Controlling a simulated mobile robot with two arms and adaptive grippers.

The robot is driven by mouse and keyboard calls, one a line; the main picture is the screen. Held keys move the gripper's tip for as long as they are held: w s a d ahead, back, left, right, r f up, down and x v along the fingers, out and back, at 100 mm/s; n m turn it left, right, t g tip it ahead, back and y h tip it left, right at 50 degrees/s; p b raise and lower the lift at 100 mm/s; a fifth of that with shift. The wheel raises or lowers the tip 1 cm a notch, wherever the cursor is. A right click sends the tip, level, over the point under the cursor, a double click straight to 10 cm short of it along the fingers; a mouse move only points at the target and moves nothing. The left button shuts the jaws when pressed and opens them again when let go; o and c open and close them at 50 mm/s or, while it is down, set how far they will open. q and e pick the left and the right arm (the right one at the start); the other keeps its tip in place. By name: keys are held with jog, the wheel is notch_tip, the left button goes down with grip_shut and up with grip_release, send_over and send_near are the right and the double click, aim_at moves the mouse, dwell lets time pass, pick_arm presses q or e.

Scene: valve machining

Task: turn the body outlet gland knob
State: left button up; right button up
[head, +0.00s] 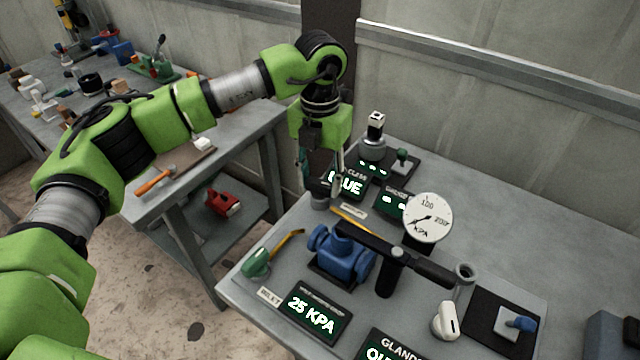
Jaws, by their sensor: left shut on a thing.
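My left gripper (321,190) reaches down over the far left part of the bench, with its fingers around a small grey knob-like part (320,202). The fingers hide most of this part, so I cannot tell for certain that it is the body outlet gland knob. A blue valve body (340,256) sits in front and to the right of it. A long black handle (385,252) stretches right from the valve. A sign with "GLAND" and "OU" (392,345) is cut off by the bottom edge. My right gripper is out of view.
A round KPA gauge (428,218) stands right of the valve. Dark signs read "BLUE" (346,185) and "25 KPA" (313,313). A green-handled tool (257,262) lies at the left edge. A second bench (180,190) stands left. The right rear bench top is clear.

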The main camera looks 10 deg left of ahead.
aim_at(320, 182)
pick_arm(q)
jog(key=shift+m+b, duration=0.35)
jog(key=shift+m, duration=0.55)
jog(key=shift+r, duration=0.15)
jog(key=o, duration=1.1)
notch_tip(320, 182, up, 12)
